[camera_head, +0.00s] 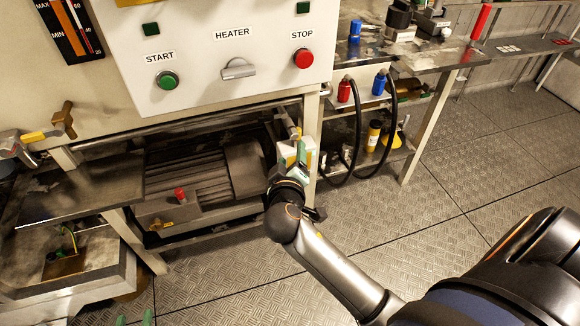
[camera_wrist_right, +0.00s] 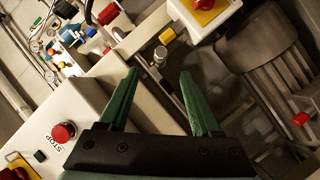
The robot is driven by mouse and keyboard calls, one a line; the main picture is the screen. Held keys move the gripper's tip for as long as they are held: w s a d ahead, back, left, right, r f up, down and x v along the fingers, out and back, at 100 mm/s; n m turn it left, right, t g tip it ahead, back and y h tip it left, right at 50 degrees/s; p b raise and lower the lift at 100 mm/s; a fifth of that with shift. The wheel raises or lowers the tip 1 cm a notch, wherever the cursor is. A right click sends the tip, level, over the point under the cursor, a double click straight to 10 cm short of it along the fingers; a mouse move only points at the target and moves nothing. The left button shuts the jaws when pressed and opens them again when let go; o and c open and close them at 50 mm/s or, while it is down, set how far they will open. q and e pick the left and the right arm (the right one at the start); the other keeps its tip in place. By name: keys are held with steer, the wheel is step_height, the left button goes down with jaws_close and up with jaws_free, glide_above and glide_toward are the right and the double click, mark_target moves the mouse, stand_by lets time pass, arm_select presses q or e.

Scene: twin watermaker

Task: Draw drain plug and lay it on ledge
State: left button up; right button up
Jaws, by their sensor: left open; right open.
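My right gripper (camera_head: 300,160) is open beside the right end of the machine frame, below the STOP button. In the right wrist view its green fingers (camera_wrist_right: 159,72) are apart with nothing held. A small metal cylindrical fitting (camera_wrist_right: 160,55), possibly the drain plug, stands just beyond the gap between the fingertips, apart from both, with a yellow tag near it. In the head view it is small near the frame end (camera_head: 295,133). I cannot tell which surface is the ledge.
A white box with a yellow plate and red knob (camera_wrist_right: 207,8) is close to my right gripper. A ribbed motor (camera_head: 200,175) lies under the control panel (camera_head: 225,60). Black hoses (camera_head: 355,150) hang from a bench at right. The floor (camera_head: 440,200) is clear.

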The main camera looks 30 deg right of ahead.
mark_target(294, 137)
steer(key=b+x, duration=0.1)
steer(key=x, duration=0.7)
steer(key=shift+w+d+f, duration=0.15)
steer(key=shift+w, duration=0.1)
steer(key=shift+w+d+f+b, duration=0.1)
steer(key=shift+w+d+b, duration=0.2)
steer(key=shift+w, duration=0.15)
arm_select(q)
steer(key=w+r+m+t+h, duration=0.1)
steer(key=w+r+t, duration=0.2)
steer(key=r, duration=0.7)
steer(key=shift+t, duration=0.9)
steer(key=shift+d+r, duration=0.1)
arm_select(e)
jaws_close()
steer(key=c, duration=0.7)
jaws_free()
jaws_close()
steer(key=shift+s+f, duration=0.1)
steer(key=shift+s, duration=0.05)
